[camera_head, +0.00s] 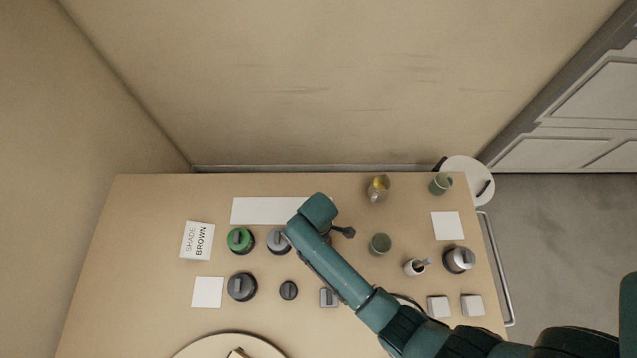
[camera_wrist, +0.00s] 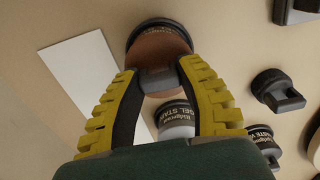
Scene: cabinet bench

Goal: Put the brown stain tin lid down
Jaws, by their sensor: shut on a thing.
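In the wrist view my gripper (camera_wrist: 158,77) has its two yellow fingers closed on the grey bar handle of the brown lid (camera_wrist: 160,50). A dark band with pale lettering shows along the far edge of the brown disc. I cannot tell whether the lid rests on something or hangs just above it.
A green-topped tin (camera_head: 240,240) and a grey-topped tin (camera_head: 279,241) stand left of my arm. A white strip (camera_head: 265,210) lies behind them. Dark round pieces (camera_head: 241,287), a white square (camera_head: 207,292) and a "SHADE BROWN" card (camera_head: 197,241) are at left. Cups stand at right.

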